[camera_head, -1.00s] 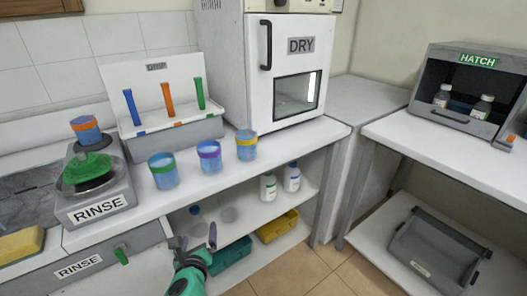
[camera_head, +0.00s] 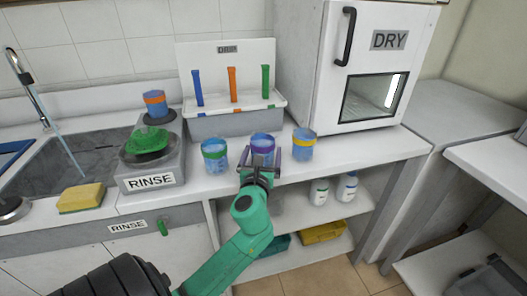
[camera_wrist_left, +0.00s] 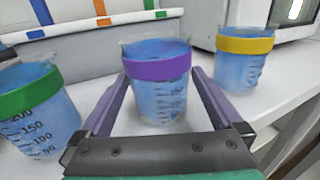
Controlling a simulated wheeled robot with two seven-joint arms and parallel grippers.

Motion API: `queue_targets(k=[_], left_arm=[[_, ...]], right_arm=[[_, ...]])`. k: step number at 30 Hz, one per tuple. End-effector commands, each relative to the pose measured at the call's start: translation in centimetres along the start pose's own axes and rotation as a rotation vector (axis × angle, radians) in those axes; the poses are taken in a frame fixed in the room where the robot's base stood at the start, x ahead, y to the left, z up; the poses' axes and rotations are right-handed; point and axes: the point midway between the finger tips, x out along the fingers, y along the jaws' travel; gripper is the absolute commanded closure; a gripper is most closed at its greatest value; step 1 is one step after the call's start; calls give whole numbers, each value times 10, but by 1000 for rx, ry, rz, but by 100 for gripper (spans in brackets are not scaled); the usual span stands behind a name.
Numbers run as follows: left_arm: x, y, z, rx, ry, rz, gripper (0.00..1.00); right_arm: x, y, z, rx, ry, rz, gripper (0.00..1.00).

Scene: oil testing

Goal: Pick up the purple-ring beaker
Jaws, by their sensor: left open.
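The purple-ring beaker (camera_head: 262,145) stands upright on the white counter, between a green-ring beaker (camera_head: 214,154) on its left and a yellow-ring beaker (camera_head: 303,144) on its right. It holds blue liquid. My left gripper (camera_head: 262,158) is open, its fingers at either side of the purple-ring beaker. In the left wrist view, the purple-ring beaker (camera_wrist_left: 158,92) stands between the two open fingers, with a visible gap to each. The green-ring beaker (camera_wrist_left: 35,112) and the yellow-ring beaker (camera_wrist_left: 243,60) stand outside the fingers. My right gripper is not in view.
A rack (camera_head: 235,124) with blue, orange and green sticks stands behind the beakers. The dryer (camera_head: 345,60) is at the back right. The rinse unit (camera_head: 150,170), a yellow sponge (camera_head: 81,197) and the sink (camera_head: 80,150) are at the left. Bottles (camera_head: 347,187) stand on a lower shelf.

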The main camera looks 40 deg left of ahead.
Motion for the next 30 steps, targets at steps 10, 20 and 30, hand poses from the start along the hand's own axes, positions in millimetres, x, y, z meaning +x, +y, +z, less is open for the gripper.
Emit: queue_targets(k=[10,20,30], left_arm=[[41,0,-3,-1,1,0,0],[40,0,-3,-1,0,0,76],[40,0,12,-1,-3,-1,76]], right_arm=[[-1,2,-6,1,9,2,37],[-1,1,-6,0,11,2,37],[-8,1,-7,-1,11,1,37]])
